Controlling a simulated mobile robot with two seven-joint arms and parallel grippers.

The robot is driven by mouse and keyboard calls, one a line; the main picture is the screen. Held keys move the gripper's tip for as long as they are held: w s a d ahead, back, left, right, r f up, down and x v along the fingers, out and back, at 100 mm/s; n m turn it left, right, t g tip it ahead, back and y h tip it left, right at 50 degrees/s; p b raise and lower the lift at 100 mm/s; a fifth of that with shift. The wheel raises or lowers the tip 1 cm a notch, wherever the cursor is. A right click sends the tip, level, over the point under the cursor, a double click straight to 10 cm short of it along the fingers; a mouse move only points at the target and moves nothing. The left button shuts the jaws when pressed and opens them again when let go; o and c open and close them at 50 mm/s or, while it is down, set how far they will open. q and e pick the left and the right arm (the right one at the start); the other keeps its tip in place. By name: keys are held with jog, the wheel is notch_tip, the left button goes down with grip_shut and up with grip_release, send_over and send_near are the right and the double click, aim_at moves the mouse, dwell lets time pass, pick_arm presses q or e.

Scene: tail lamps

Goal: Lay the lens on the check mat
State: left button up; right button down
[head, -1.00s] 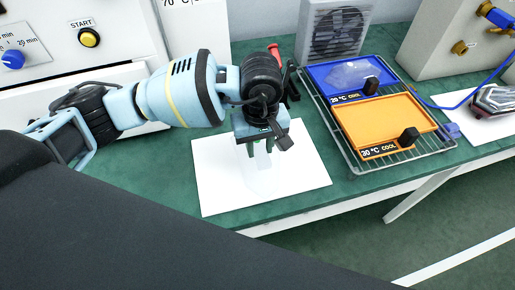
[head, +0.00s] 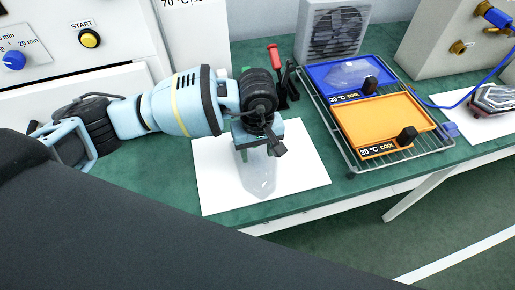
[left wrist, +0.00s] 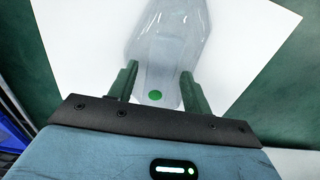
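The clear lens (head: 260,177) lies on the white check mat (head: 306,172), seemingly flat. It also shows in the left wrist view (left wrist: 168,50), with a green dot at its near end. My left gripper (head: 257,153) is over the mat at the lens's near-arm end. In the left wrist view my left gripper (left wrist: 157,86) is open, with a gap between each green finger and the lens end. I cannot tell how far the fingertips are above the mat. My right gripper is not in view.
A wire rack (head: 351,165) at the right holds a blue tray (head: 325,77) with another clear piece on it, and an orange tray (head: 380,120). A fan (head: 335,33) stands behind. A red-handled tool (head: 273,57) is behind my gripper. The mat's right part is clear.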

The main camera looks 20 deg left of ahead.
aim_at(257, 154)
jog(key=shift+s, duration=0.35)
pick_arm(q)
jog(key=shift+r, duration=0.5)
notch_tip(257, 154, up, 11)
jog(key=shift+r, duration=0.2)
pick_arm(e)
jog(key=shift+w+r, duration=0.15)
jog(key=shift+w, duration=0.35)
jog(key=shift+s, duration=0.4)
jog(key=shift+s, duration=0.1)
